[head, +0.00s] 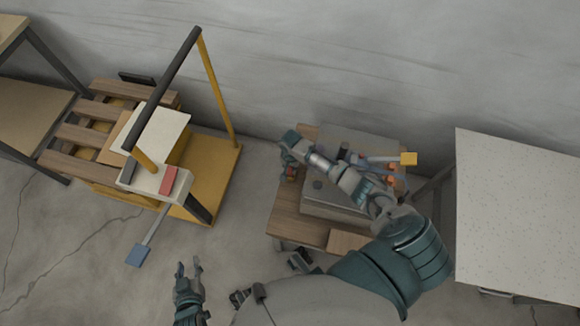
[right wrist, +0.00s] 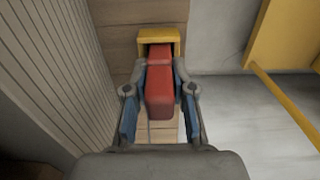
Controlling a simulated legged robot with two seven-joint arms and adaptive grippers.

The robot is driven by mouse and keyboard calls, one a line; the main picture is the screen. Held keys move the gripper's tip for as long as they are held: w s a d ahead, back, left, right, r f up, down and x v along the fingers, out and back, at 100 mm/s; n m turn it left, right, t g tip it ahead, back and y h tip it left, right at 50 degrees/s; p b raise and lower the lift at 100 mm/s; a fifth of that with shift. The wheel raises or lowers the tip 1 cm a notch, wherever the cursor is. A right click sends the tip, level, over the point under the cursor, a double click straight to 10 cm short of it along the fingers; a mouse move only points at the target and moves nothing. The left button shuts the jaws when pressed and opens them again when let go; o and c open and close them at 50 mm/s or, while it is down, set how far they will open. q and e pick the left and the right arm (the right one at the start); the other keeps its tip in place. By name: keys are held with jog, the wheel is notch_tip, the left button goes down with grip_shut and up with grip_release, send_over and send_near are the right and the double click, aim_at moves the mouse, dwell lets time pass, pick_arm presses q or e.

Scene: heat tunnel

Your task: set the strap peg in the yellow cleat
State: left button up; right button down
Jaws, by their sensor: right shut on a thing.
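In the right wrist view the strap peg (right wrist: 159,83) is a red block held between the fingers of my right gripper (right wrist: 160,92). The yellow cleat (right wrist: 174,34) is a small yellow frame just beyond it, on a wooden surface. The peg's far end is at the cleat's opening; how deep it sits I cannot tell. In the head view my right gripper (head: 290,172) points down at the left edge of the wooden bench, and the cleat is hard to make out there. My left gripper (head: 188,268) is empty, with fingers apart, above the floor.
A grey box (head: 350,210) stands on the wooden bench (head: 285,222); its slatted side is close left of the right gripper in the wrist view. A yellow cart (head: 228,165) with a dark-topped frame stands left. A speckled white table (head: 520,210) is at right. Floor between cart and bench is clear.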

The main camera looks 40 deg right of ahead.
pick_arm(q)
jog(key=shift+f, duration=0.3)
pick_arm(e)
jog(key=shift+f, duration=0.45)
jog(key=c, duration=0.9)
grip_release()
notch_tip(320, 180, up, 12)
pick_arm(q)
jog(key=s+a+f+g+y+p, duration=0.2)
jog(key=s+a+f+g+p, duration=0.15)
jog(key=s+g, duration=0.55)
pick_arm(e)
notch_tip(320, 180, up, 2)
jog(key=shift+r+b, duration=0.25)
jog(key=shift+b, duration=0.1)
pick_arm(q)
jog(key=s+f+p, duration=0.4)
jog(key=f+p, duration=0.1)
jog(key=f, duration=0.9)
jog(key=shift+a+f+t, duration=0.3)
jog(key=shift+a+f, duration=0.05)
jog(key=shift+a, duration=0.05)
pick_arm(e)
jog(key=shift+r, duration=2.2)
